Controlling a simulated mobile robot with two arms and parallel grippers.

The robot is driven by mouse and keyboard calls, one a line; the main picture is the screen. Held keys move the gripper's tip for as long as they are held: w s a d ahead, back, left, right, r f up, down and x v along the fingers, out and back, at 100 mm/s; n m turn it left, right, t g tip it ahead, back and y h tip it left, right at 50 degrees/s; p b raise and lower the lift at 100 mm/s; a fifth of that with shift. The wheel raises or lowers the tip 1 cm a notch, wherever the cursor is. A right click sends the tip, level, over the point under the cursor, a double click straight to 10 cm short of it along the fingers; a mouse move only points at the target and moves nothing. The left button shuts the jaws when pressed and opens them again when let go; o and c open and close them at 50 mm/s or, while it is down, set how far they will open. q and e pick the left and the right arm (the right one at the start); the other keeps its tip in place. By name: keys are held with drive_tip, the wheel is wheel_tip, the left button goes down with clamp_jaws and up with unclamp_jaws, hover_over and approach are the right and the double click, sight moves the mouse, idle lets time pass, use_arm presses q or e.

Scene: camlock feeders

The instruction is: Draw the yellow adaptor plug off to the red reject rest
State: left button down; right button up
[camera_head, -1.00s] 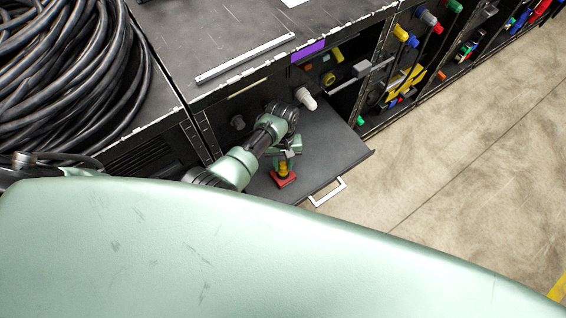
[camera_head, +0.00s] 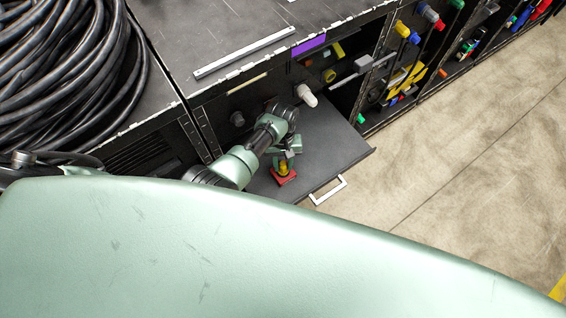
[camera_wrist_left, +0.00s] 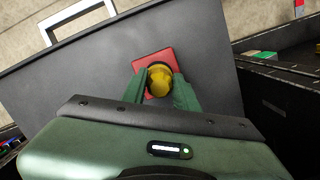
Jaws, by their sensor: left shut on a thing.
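The yellow adaptor plug (camera_head: 283,168) is at the red reject rest (camera_head: 286,179), which lies on the black pulled-out shelf. My left gripper (camera_head: 284,161) is over the rest and shut on the plug. In the left wrist view the plug (camera_wrist_left: 159,80) shows between the two green fingers, with the red rest (camera_wrist_left: 150,62) right behind it. I cannot tell whether the plug touches the rest. My right gripper is not in view.
The black shelf (camera_head: 325,150) has a white handle (camera_head: 328,191) at its front edge and bare room to the right. White plugs (camera_head: 306,95) stick out of the panel near my arm. A coil of black cable (camera_head: 70,70) lies at left.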

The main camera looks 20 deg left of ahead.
use_arm(q)
drive_tip(key=shift+f+b, duration=0.35)
drive_tip(key=shift+f, duration=0.05)
drive_tip(key=shift+f, duration=0.3)
drive_tip(key=c, duration=1)
unclamp_jaws()
drive_tip(key=r, duration=0.2)
drive_tip(key=r+p, duration=0.1)
drive_tip(key=r, duration=0.2)
drive_tip(key=w+r, duration=0.1)
drive_tip(key=r, duration=0.1)
drive_tip(key=shift+a+r+p, duration=0.2)
drive_tip(key=shift+r+p, duration=0.1)
drive_tip(key=shift+p, duration=0.05)
wheel_tip(320, 180, up, 4)
drive_tip(key=p, duration=0.4)
drive_tip(key=shift+p, duration=0.4)
